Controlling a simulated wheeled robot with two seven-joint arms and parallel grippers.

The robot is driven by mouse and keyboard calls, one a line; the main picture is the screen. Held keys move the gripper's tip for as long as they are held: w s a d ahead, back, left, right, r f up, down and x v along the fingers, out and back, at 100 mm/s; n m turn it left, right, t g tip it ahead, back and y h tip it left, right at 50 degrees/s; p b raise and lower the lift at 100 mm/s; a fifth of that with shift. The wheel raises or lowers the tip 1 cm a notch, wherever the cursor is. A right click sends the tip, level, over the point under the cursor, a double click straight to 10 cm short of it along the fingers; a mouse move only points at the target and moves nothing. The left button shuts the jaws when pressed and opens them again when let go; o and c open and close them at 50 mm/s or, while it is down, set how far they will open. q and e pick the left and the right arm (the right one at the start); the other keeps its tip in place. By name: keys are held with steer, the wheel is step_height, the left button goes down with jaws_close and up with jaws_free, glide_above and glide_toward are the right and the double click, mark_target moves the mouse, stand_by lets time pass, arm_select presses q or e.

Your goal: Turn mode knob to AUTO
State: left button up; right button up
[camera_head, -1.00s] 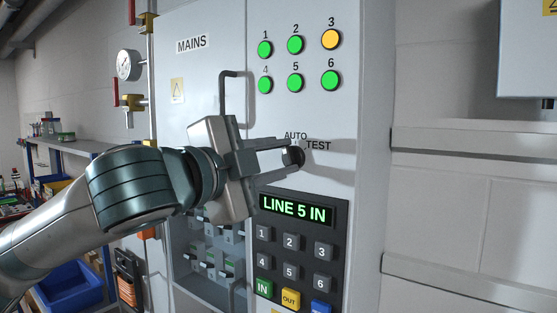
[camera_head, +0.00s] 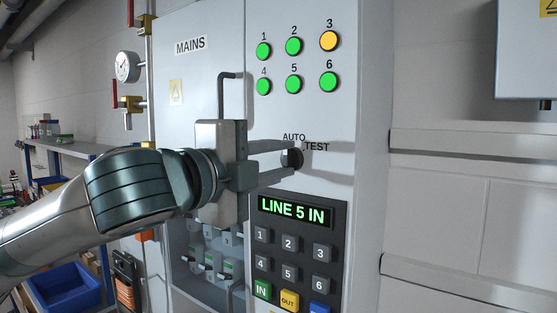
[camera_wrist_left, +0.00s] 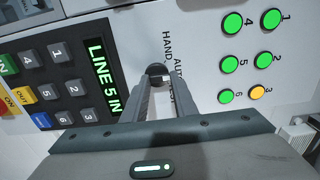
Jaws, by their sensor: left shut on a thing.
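The mode knob (camera_head: 294,159) is a small round black knob on the grey cabinet front, below the lamps. The labels AUTO (camera_head: 294,137) and TEST (camera_head: 316,147) stand above it and to its right. In the left wrist view the knob (camera_wrist_left: 156,70) sits beside the label HAND (camera_wrist_left: 167,47); a finger partly covers the lettering. My left gripper (camera_head: 287,160) is shut on the knob, one finger above and one below, with its body upright. Its fingertips also show at the knob in the left wrist view (camera_wrist_left: 157,78). I cannot tell which label the knob points to.
Below the knob is a keypad panel with a display (camera_head: 295,210) reading LINE 5 IN. Several green lamps and one amber lamp (camera_head: 328,41) are above. A vertical door handle (camera_head: 221,100) stands out close behind my gripper. Free air lies to the right.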

arm_select(q)
steer(key=o, duration=1)
steer(key=shift+f, duration=0.1)
steer(key=shift+o, duration=0.2)
steer(key=shift+s, duration=0.15)
arm_select(e)
steer(key=shift+f, duration=0.1)
arm_select(q)
steer(key=shift+s+a+b, duration=0.35)
steer(key=shift+s+a, duration=0.05)
steer(key=shift+s, duration=0.05)
steer(key=b+v, duration=0.5)
steer(key=v, duration=1.1)
arm_select(e)
steer(key=w+a+t, duration=0.1)
steer(key=w+a, duration=0.1)
steer(key=w, duration=0.4)
steer(key=w+a+f+t+y, duration=0.1)
steer(key=w+a+t, duration=0.1)
steer(key=w, duration=0.3)
steer(key=shift+w+a+f, duration=0.25)
steer(key=shift+w+a, duration=0.15)
